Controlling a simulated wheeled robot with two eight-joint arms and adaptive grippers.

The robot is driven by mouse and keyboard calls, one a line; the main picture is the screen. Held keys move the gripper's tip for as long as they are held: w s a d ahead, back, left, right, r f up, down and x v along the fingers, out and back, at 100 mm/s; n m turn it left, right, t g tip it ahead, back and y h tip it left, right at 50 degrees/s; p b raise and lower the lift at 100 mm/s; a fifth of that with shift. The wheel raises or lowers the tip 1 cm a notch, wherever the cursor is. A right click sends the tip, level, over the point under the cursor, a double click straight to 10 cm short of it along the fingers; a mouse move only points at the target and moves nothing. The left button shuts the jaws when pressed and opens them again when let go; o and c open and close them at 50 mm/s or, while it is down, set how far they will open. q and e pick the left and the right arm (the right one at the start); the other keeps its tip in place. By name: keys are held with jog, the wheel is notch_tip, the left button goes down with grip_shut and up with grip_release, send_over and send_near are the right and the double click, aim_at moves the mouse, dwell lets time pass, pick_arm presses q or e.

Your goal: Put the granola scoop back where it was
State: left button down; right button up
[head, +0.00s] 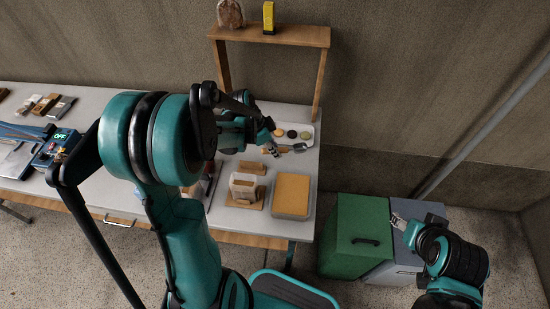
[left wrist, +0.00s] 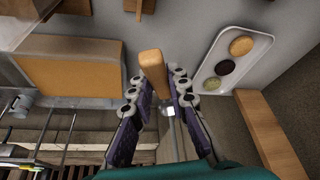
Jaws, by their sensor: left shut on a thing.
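The granola scoop, as I take it, has a wooden handle (left wrist: 152,68) and a thin metal shank; its far end is hidden below the fingers in the left wrist view. My left gripper (left wrist: 160,95) is shut on it, with the handle sticking out past the fingertips. In the head view my left gripper (head: 271,149) is over the right part of the table, just in front of a white tray of round cookies (head: 311,142). The tray is also to the right in the left wrist view (left wrist: 206,83). My right gripper (head: 398,221) is over the bins; its jaws are too small to read.
A tan-topped box (head: 291,194) and a card holder (head: 243,187) stand at the table's front right. A wooden shelf (head: 285,37) rises behind the tray. A green bin (head: 350,225) stands right of the table. A blue device (head: 58,145) is on the left.

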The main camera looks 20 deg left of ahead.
pick_arm(q)
notch_tip(320, 180, down, 4)
jog(key=shift+f+b, duration=0.1)
jog(key=shift+b, duration=0.85)
jog(key=shift+f, duration=0.25)
jog(key=c, duration=1.9)
grip_release()
jog(key=shift+b, duration=0.3)
jog(key=o, duration=0.4)
jog(key=shift+o, duration=0.2)
jog(key=shift+r, duration=0.15)
